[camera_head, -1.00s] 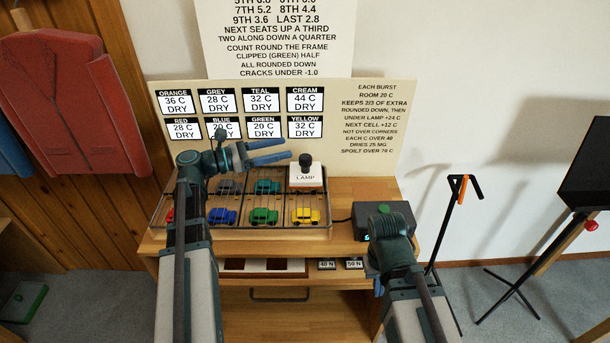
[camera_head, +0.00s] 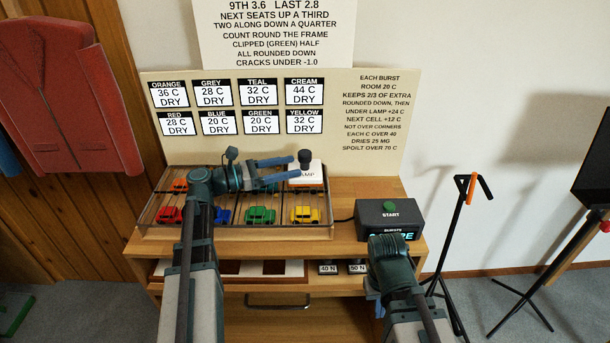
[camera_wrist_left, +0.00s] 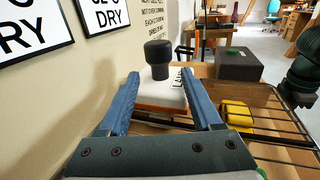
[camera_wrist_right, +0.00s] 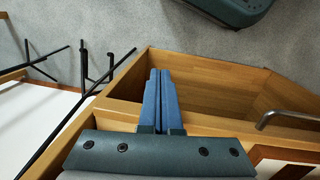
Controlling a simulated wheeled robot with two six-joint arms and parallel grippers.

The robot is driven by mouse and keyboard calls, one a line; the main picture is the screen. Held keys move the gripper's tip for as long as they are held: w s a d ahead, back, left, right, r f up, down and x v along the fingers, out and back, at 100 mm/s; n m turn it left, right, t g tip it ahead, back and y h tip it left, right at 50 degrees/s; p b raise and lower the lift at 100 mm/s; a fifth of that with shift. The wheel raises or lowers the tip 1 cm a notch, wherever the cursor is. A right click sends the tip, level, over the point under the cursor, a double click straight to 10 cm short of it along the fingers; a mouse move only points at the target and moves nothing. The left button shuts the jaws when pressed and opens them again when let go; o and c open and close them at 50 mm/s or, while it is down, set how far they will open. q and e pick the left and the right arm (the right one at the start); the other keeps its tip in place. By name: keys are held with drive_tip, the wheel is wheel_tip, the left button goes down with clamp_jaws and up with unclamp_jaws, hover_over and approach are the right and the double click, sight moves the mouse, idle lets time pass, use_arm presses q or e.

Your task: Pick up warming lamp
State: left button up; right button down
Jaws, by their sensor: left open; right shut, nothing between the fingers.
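The warming lamp (camera_head: 311,181) is a white block with "LAMP" lettering and a black knob (camera_head: 305,156), over the back right cell of the wire rack (camera_head: 250,234). My left gripper (camera_head: 292,167) is open and points right at the lamp, partly covering it. In the left wrist view the lamp's white body (camera_wrist_left: 163,93) and its black knob (camera_wrist_left: 158,58) show ahead, between the spread blue fingers. The lamp still rests on the rack, not gripped. My right gripper (camera_wrist_right: 160,72) is shut and empty, low by the table's front; the forearm mostly hides it in the head view.
Toy cars, including a yellow (camera_head: 304,214), a green (camera_head: 260,214) and a red one (camera_head: 168,215), stand in the rack. A dark box with a green START button (camera_head: 390,207) is at its right. A sign board (camera_head: 375,125) stands close behind. A black stand (camera_head: 459,225) is farther right.

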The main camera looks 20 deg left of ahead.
sight(305, 163)
use_arm(q)
drive_tip(key=shift+x, duration=2.5)
clamp_jaws()
